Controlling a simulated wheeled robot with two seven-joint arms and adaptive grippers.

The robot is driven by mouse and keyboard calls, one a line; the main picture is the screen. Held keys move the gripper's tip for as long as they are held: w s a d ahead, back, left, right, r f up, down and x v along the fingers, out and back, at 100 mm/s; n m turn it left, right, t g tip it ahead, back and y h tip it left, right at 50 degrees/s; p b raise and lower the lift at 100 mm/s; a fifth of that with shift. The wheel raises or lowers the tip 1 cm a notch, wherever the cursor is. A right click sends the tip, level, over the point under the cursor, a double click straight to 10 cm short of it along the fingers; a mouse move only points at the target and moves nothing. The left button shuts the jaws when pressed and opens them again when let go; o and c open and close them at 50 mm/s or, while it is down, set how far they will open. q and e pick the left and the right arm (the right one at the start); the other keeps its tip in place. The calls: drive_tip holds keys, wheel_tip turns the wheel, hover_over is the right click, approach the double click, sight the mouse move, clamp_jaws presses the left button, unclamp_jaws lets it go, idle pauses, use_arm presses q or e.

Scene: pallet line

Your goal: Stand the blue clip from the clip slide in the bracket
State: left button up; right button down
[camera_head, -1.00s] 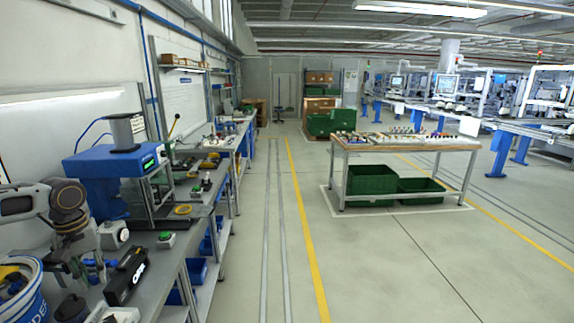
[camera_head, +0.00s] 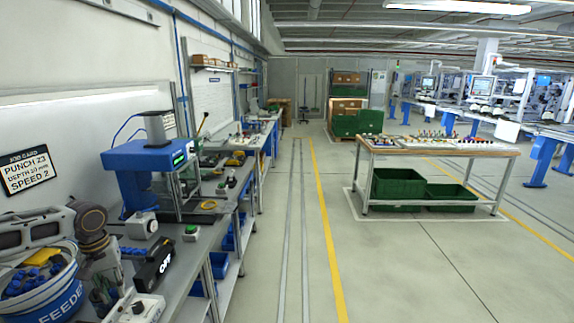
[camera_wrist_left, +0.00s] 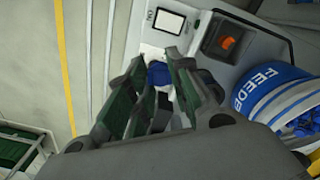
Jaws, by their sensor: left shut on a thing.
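My left gripper (camera_head: 106,292) is low at the left of the head view, above the near end of the workbench. In the left wrist view, its dark green-lined fingers (camera_wrist_left: 155,98) are shut on a small blue piece, the blue clip (camera_wrist_left: 158,74), which shows between the fingertips. The clip's lower part is hidden by the fingers. A white unit with an orange switch (camera_wrist_left: 228,43) lies beyond the fingertips, and it also shows at the bottom of the head view (camera_head: 136,308). My right gripper is not in view.
A white-and-blue feeder bucket (camera_head: 55,302) holding blue pieces stands left of my gripper. The floor aisle right of the bench is clear.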

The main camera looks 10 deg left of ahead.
use_arm(q)
drive_tip(key=shift+s+d+f, duration=0.1)
drive_tip(key=shift+s+f, duration=0.1)
drive_tip(key=shift+f, duration=0.3)
drive_tip(key=shift+s+f, duration=0.15)
drive_tip(key=shift+f, duration=0.3)
drive_tip(key=shift+m, duration=0.4)
drive_tip(key=shift+s+d+f, duration=0.1)
drive_tip(key=shift+d+f, duration=0.3)
drive_tip(key=shift+f, duration=0.4)
drive_tip(key=shift+s+d+f, duration=0.15)
drive_tip(key=shift+d+f, duration=0.3)
drive_tip(key=shift+f, duration=0.4)
drive_tip(key=shift+s+d+f, duration=0.1)
drive_tip(key=shift+d+f, duration=0.3)
drive_tip(key=shift+f, duration=0.4)
drive_tip(key=shift+d+f, duration=0.85)
drive_tip(key=w+d+f+m, duration=0.1)
drive_tip(key=w+d+m, duration=0.1)
drive_tip(key=d, duration=0.7)
drive_tip(key=w+d+f+m, duration=0.2)
drive_tip(key=d, duration=0.7)
drive_tip(key=w+d+f+m, duration=0.2)
drive_tip(key=d+m, duration=0.1)
drive_tip(key=d, duration=0.7)
drive_tip(key=shift+w, duration=0.3)
drive_tip(key=shift+f, duration=0.15)
